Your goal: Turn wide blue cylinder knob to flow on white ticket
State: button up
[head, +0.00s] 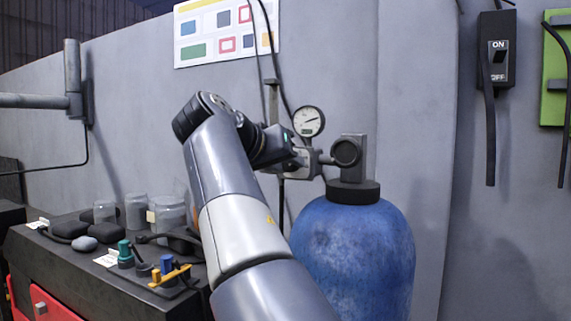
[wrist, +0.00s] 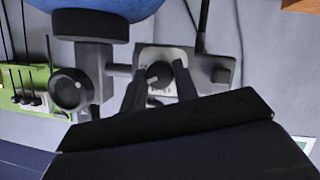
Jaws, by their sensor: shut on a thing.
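The wide blue cylinder (head: 353,248) stands upright to the right of my arm; its edge also shows at the top of the wrist view (wrist: 100,8). A dark round knob (wrist: 160,74) sits on a pale plate (wrist: 172,56), the white ticket, on the fitting beside the cylinder's neck. My gripper (wrist: 160,84) is shut on the knob, one finger on each side. In the head view my gripper (head: 295,160) is at the pale plate and hides the knob. Small dark marks show on the plate, too small to read.
A pressure gauge (head: 309,121) stands just above the plate. A dark round valve wheel (head: 346,153) is to its right; it also shows in the wrist view (wrist: 71,90). A bench (head: 60,262) with jars and small fittings is at left. An ON/OFF switch (head: 497,52) hangs at right.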

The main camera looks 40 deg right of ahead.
jog(key=shift+f, duration=0.15)
jog(key=o, duration=1)
jog(key=shift+c, duration=0.2)
jog(key=shift+a, duration=0.1)
jog(key=v, duration=1)
jog(key=shift+a+r, duration=0.25)
jog(key=shift+s+d, duration=0.1)
jog(key=x, duration=1)
jog(key=shift+d+f, duration=0.15)
jog(key=shift+d, duration=0.15)
